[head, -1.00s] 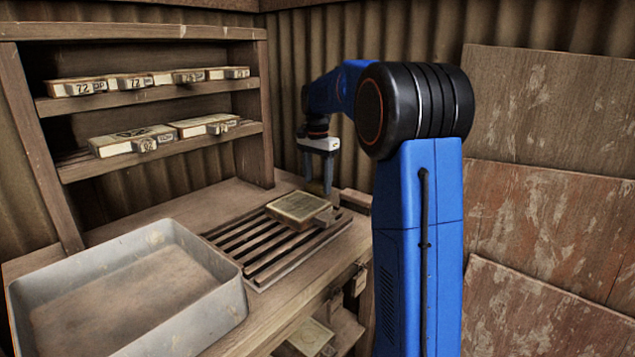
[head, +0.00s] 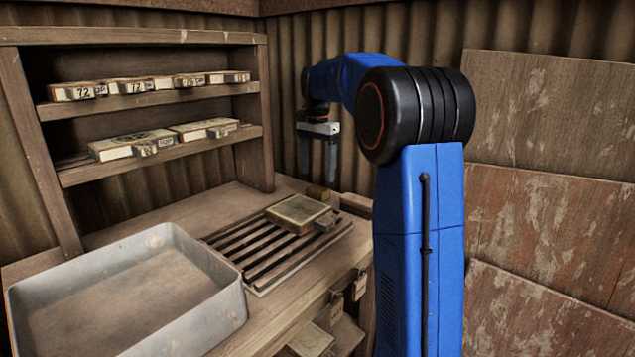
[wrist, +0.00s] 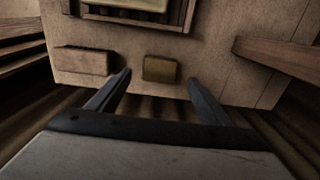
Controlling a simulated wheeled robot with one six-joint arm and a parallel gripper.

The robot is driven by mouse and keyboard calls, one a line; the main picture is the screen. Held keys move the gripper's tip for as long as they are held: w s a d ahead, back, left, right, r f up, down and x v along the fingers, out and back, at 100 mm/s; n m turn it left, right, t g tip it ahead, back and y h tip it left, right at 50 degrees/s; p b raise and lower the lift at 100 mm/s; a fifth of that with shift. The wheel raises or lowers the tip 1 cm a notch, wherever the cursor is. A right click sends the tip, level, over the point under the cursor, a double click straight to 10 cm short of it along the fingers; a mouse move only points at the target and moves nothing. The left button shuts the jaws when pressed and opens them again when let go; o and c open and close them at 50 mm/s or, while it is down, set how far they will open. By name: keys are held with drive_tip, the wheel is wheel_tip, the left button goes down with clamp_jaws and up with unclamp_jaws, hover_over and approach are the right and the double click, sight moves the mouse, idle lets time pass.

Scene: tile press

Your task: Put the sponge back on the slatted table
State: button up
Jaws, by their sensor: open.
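The sponge, a small yellow-brown block (head: 318,193), lies on the wooden bench behind the slatted table, off its slats; the wrist view also shows it (wrist: 160,69). The slatted table (head: 262,250) is a low rack of dark slats on the bench, with a framed tile (head: 298,212) on its far right part. My gripper (head: 318,178) is open and empty, with its fingers pointing down above the bench's back edge. In the wrist view the sponge shows between and beyond the fingertips (wrist: 160,76), apart from both.
A brown block (wrist: 82,60) lies beside the sponge on the bench. A grey metal tray (head: 232,295) stands at the front left. Shelves with several boxed tiles (head: 135,142) rise at the left. A corrugated wall stands close behind my gripper.

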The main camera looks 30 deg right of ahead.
sight(318, 189)
wheel_tip(318, 189, up, 6)
idle(0.4)
drive_tip(key=shift+r, duration=0.1)
